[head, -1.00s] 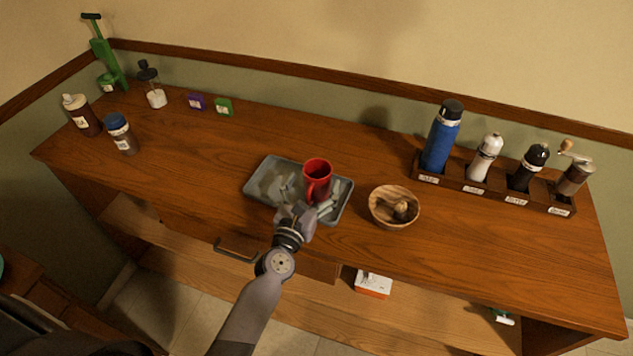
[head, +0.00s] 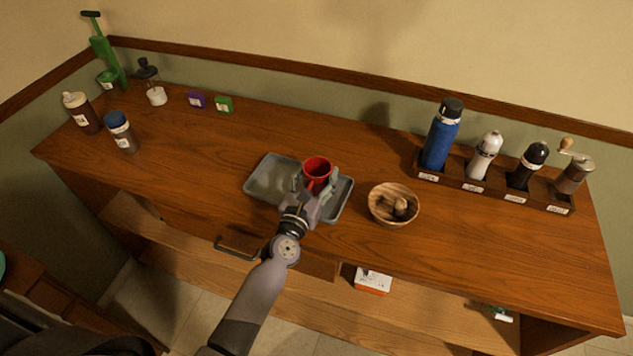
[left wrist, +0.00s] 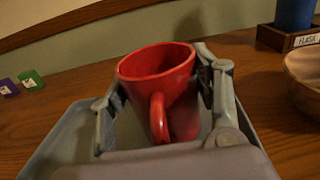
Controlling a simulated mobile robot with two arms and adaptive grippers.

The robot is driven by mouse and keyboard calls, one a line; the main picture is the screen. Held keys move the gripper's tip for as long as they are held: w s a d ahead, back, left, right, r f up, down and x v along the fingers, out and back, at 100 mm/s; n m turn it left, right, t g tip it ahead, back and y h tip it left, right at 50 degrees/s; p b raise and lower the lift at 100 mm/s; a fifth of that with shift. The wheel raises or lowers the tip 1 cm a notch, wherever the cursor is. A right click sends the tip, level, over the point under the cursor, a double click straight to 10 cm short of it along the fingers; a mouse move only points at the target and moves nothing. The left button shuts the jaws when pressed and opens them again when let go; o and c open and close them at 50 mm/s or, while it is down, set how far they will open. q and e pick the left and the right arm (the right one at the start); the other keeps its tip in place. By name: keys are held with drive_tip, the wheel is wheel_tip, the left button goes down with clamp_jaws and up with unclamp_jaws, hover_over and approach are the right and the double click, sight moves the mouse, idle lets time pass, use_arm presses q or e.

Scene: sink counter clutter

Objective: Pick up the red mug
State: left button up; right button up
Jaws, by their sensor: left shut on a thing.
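The red mug (head: 317,170) is upright over the grey tray (head: 262,187) in the head view. Its handle faces my left gripper (head: 318,187). In the left wrist view the red mug (left wrist: 158,78) fills the middle, with one finger of my left gripper (left wrist: 162,98) on each side of it. The fingers are shut on the mug's body, and the handle lies between them. The gripper hides the mug's lower part in the head view, so I cannot tell whether its base touches the tray (left wrist: 58,142). My right gripper does not show.
A wooden bowl (head: 378,212) with a brown item in it stands right of the tray. A rack (head: 478,187) with a blue flask (head: 440,140) and grinders stands at the back right. Bottles stand at the far left.

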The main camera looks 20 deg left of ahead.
use_arm(q)
drive_tip(key=c, duration=0.6)
